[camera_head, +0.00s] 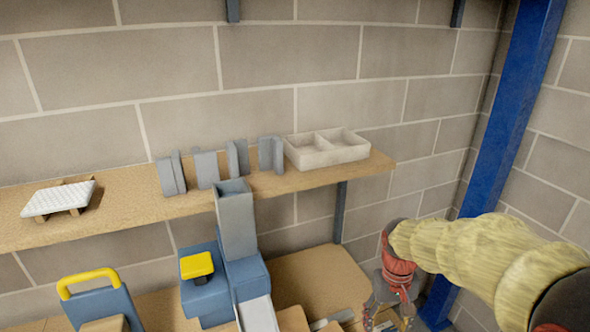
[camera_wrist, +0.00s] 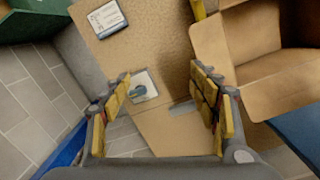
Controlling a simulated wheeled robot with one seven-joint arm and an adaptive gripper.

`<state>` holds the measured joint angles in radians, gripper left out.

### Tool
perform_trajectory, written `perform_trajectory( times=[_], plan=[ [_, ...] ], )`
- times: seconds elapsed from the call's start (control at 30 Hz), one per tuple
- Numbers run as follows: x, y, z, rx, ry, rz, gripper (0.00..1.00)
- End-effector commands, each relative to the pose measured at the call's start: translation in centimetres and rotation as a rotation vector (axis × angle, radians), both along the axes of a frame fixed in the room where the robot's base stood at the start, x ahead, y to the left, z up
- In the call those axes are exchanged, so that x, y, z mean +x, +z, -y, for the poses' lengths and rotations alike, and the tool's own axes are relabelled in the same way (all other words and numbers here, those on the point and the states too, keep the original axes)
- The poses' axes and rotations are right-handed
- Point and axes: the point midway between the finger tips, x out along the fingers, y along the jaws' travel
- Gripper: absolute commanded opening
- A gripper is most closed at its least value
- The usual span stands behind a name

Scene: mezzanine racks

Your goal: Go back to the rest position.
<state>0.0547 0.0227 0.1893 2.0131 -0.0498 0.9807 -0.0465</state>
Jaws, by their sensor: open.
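My gripper (camera_head: 388,310) hangs low at the right in the head view, below the upper shelf, at the end of my yellow-sleeved arm. In the wrist view my gripper (camera_wrist: 163,92) has its yellow-padded fingers wide apart. Nothing is held between them. A small pale card with a dark mark (camera_wrist: 143,87) shows between the fingers, apart from them, on or near the brown surface beyond. In the head view the fingertips are partly cut off by the bottom edge.
The upper shelf (camera_head: 120,204) bears a white two-part tray (camera_head: 326,150), several grey pieces (camera_head: 207,169) and a white ribbed pad (camera_head: 58,198). A blue device with a yellow top (camera_head: 205,290) stands below. A blue post (camera_head: 510,110) rises right. An open cardboard box (camera_wrist: 270,45) is beside my gripper.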

Motion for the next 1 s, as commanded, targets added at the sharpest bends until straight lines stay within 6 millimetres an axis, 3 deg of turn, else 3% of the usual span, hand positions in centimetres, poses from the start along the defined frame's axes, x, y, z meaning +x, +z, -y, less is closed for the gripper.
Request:
perform_trajectory(
  times=[0.3, 0.7, 1.0],
  plan=[
    [-6.8, 2.6, -1.6, 0.017, -0.036, 0.167, 0.61],
    [-14.2, 3.9, -2.9, 0.036, -0.032, 0.383, 0.61],
    [-16.1, 6.0, -3.3, 0.041, -0.016, 0.541, 0.61]
  ],
)
